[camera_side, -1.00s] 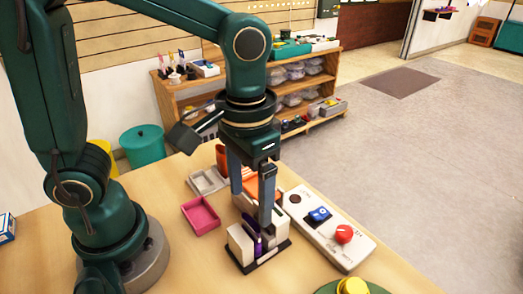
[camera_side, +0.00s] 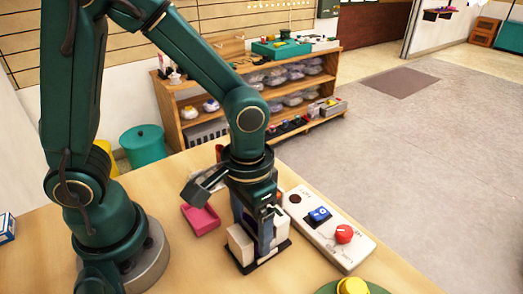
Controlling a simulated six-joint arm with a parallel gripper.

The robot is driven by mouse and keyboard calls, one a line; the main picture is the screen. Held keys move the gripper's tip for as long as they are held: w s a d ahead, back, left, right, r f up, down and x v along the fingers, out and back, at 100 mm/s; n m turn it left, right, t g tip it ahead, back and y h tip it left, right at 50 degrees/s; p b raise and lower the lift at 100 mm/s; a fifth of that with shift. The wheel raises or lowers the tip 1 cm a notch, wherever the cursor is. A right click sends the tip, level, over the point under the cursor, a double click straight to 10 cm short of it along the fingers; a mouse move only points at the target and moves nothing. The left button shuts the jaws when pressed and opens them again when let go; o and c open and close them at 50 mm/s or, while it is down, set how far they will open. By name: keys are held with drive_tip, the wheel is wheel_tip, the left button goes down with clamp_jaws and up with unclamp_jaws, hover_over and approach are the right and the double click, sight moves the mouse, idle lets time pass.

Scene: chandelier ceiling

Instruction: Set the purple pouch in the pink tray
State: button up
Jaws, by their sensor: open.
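The pink tray (camera_side: 201,222) lies on the table left of the black-based holder (camera_side: 268,259) with white blocks. My gripper (camera_side: 254,238) is open, pointing down, with its fingers lowered in among the white blocks of the holder. The purple pouch stood in this holder a second ago; now my fingers hide it almost fully, and I cannot tell whether they touch it. The tray looks empty, though its right edge is close behind my gripper.
A white panel (camera_side: 325,244) with a blue switch (camera_side: 319,215) and a red knob (camera_side: 344,234) lies right of the holder. A yellow button on a green base (camera_side: 352,287) is at the front. The table's front left is clear.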

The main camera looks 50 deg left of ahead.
sight(252, 222)
drive_tip(key=c, duration=1.2)
drive_tip(key=shift+w, duration=0.1)
drive_tip(key=shift+r, duration=0.15)
drive_tip(key=shift+w+r, duration=0.1)
drive_tip(key=shift+r, duration=3.6)
